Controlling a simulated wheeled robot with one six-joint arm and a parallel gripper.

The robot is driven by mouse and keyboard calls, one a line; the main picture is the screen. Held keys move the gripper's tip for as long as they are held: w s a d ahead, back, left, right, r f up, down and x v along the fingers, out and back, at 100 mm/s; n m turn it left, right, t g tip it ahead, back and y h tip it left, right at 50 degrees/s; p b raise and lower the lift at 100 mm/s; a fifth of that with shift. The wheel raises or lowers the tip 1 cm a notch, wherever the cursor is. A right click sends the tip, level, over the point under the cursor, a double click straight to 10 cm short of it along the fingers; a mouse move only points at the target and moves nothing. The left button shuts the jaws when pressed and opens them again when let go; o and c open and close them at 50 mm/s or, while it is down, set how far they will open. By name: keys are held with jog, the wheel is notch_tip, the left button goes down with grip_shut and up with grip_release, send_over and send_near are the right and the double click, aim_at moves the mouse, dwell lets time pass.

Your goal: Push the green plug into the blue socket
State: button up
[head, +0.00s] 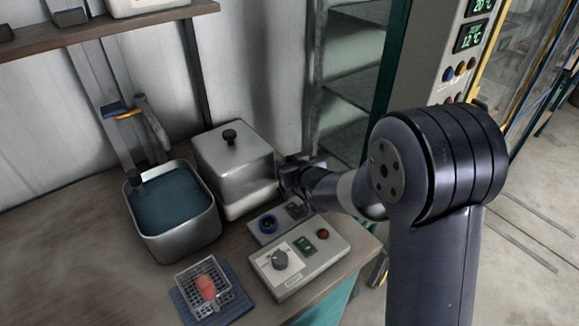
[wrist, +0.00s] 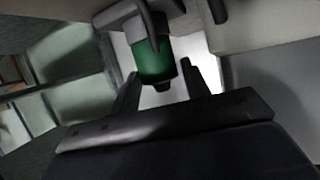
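The green plug (wrist: 155,62) shows in the wrist view, with a dark end and a dark curved piece above it. My gripper (wrist: 160,76) is open, with one finger on each side of the plug's lower end. A gap shows between the plug and the right finger; whether the left finger touches it I cannot tell. In the head view my gripper (head: 291,172) is beside the metal box's right side, and the plug cannot be made out there. The blue socket (head: 268,224) is on a small grey panel on the bench, below my gripper.
A lidded metal box (head: 236,165) stands close left of my gripper. A control box (head: 300,262) with a knob and buttons lies in front of the socket. A basin of blue liquid (head: 172,208) and a wire basket (head: 203,288) with a red piece are further left.

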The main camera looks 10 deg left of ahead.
jog(key=c, duration=0.7)
jog(key=shift+o, duration=0.2)
jog(key=shift+r, duration=0.1)
